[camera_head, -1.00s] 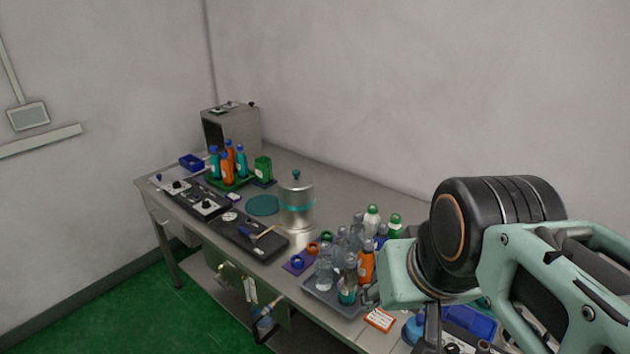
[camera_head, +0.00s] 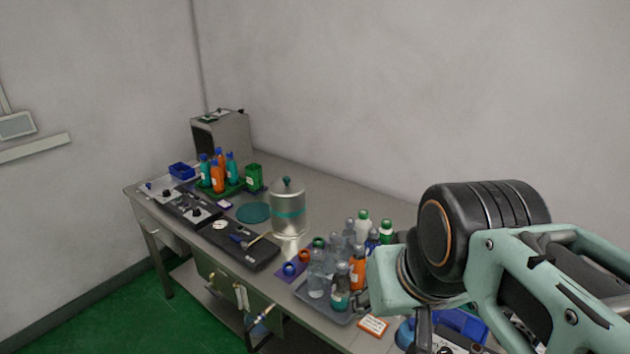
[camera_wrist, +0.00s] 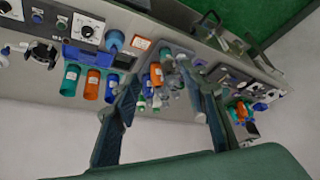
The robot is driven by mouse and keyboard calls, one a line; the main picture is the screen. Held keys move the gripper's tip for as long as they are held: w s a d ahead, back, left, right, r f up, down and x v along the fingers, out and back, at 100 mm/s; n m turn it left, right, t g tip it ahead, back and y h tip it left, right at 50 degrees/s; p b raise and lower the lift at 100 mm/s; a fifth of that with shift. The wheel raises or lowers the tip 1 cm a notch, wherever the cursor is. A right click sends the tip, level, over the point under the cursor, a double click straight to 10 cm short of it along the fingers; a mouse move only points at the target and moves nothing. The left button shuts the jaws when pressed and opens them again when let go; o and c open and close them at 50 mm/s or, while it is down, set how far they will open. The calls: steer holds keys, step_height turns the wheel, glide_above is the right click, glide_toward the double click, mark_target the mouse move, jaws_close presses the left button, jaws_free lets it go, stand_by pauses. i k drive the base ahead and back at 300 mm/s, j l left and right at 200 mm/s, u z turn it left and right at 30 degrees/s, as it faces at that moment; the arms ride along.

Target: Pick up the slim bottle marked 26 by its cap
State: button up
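Several bottles stand crowded on a grey tray (camera_head: 318,309) in the head view: clear ones with grey caps (camera_head: 317,280), an orange one (camera_head: 357,273), a teal-based one (camera_head: 341,292) and a white one with a green cap (camera_head: 363,228). Slim blue and orange bottles (camera_head: 217,178) stand in a green holder at the far left. I cannot read any number, so I cannot tell which bottle is marked 26. My gripper (camera_wrist: 160,88) is open and empty in the wrist view, its fingers on either side of the distant bottle group. Its fingertips are not clear in the head view.
A blue bin (camera_head: 460,326) and an orange-edged card (camera_head: 373,325) are near my arm.

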mark_target(349, 235)
steer(key=i+j+z, duration=0.35)
steer(key=j, duration=0.25)
steer(key=i+j+z, duration=0.4)
steer(key=j, duration=0.3)
steer(key=k+j+z, duration=0.2)
steer(key=j+z, duration=0.15)
steer(key=i+j, duration=0.4)
steer(key=i+u, duration=0.05)
